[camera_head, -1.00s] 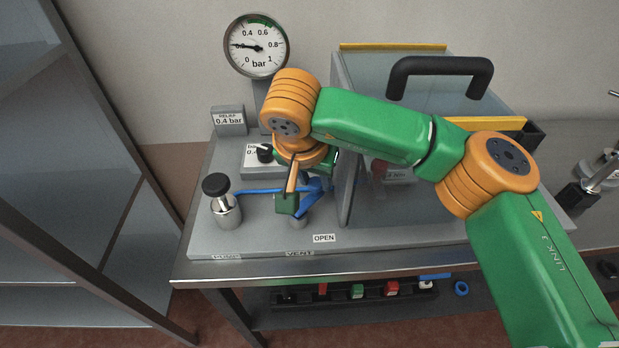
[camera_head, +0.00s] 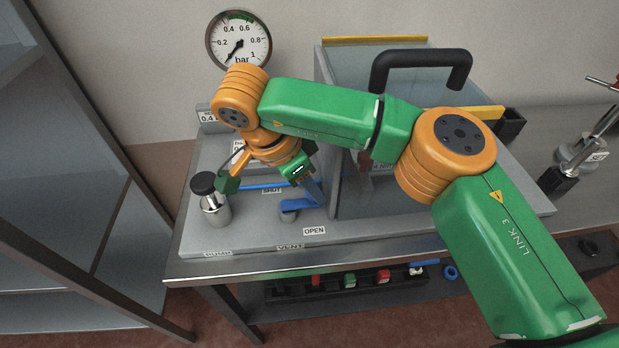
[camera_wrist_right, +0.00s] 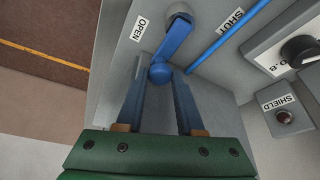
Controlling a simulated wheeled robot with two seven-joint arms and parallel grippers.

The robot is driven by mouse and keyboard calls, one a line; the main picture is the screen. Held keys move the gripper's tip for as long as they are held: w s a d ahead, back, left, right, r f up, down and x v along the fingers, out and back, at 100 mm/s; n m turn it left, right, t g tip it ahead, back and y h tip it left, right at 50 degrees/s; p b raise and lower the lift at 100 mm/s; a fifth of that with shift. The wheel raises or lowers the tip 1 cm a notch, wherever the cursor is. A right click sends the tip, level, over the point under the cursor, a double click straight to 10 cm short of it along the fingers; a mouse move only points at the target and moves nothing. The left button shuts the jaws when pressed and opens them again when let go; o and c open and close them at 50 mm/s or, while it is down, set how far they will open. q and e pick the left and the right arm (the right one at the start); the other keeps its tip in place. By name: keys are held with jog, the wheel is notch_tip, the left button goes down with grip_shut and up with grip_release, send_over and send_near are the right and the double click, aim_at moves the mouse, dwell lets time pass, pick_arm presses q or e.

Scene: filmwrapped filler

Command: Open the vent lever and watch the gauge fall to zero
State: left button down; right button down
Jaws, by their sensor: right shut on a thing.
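The vent lever (camera_head: 302,203) is a blue handle on a round pivot on the grey panel; in the right wrist view (camera_wrist_right: 174,42) it ends in a ball. In the head view it points right from its pivot, near the OPEN label (camera_head: 314,231). My right gripper (camera_wrist_right: 160,78) is shut on the lever's ball end, one blue finger on each side. In the head view my wrist partly hides the grip. The round gauge (camera_head: 239,40) on the wall side has its needle pointing down-left, at or close to 0. My left gripper is not in view.
A steel canister with a black knob (camera_head: 204,184) stands left of the lever. A clear chamber (camera_head: 345,120) with a black handle (camera_head: 420,62) stands right of it. A blue line (camera_head: 262,187) crosses near the SHUT label. A dark shelf frame (camera_head: 85,130) is at the left.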

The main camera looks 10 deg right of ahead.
jog(key=shift+s, duration=0.1)
dwell(0.3)
jog(key=c, duration=0.5)
grip_release()
jog(key=shift+c, duration=0.2)
jog(key=v, duration=0.7)
jog(key=shift+a+p, duration=0.15)
jog(key=shift+p, duration=0.2)
jog(key=shift+r, duration=0.15)
